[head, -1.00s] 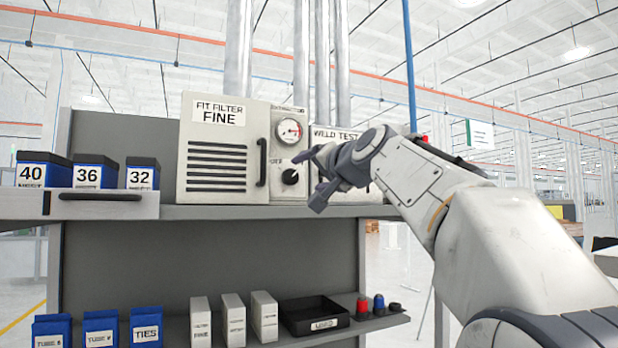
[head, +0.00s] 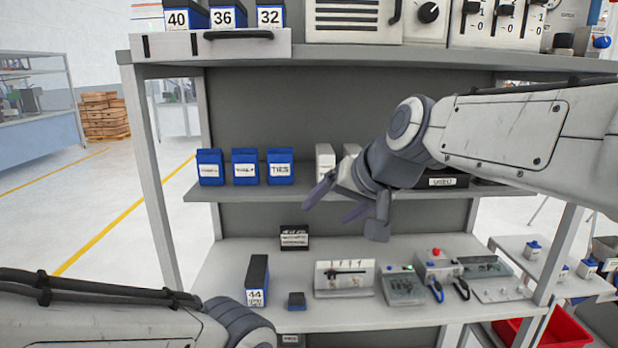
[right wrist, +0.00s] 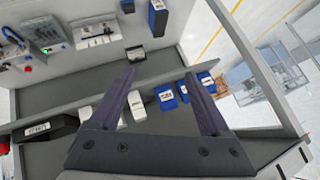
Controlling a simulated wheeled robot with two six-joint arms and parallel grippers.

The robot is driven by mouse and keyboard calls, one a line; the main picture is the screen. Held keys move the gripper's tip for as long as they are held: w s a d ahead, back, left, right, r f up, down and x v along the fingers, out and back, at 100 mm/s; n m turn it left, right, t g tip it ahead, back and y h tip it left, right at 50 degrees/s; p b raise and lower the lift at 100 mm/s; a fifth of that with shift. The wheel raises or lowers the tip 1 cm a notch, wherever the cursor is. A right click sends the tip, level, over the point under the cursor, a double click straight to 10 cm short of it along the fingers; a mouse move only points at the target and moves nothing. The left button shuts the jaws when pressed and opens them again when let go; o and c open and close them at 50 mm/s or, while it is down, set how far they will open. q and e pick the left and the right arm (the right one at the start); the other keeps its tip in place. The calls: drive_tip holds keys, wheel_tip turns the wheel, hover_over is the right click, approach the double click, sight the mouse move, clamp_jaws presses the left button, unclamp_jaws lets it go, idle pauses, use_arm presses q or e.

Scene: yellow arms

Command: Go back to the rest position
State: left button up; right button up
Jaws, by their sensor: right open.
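My right gripper (head: 336,208) is open and empty in the head view, in front of the middle shelf. In the right wrist view its two fingers (right wrist: 160,78) are spread with nothing between them. My right arm comes in from the right and hides part of the middle shelf, including some white boxes and part of a black tray. My left arm shows at the lower left of the head view, but its gripper is out of the picture.
The middle shelf (head: 222,193) holds blue bins (head: 245,167) and a black tray (head: 442,181). A red crate (head: 562,330) is at lower right.

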drive_tip(key=s+f+n+g+h+b, duration=0.1)
drive_tip(key=s+f+n+g+h, duration=0.2)
drive_tip(key=s+f, duration=2.1)
drive_tip(key=s+n+g, duration=0.2)
drive_tip(key=n+g, duration=0.2)
drive_tip(key=n, duration=0.1)
drive_tip(key=shift+d+f+g+h+b, duration=0.15)
drive_tip(key=shift+d+g+h+b, duration=0.2)
drive_tip(key=shift+g+h, duration=0.05)
drive_tip(key=shift+s, duration=0.1)
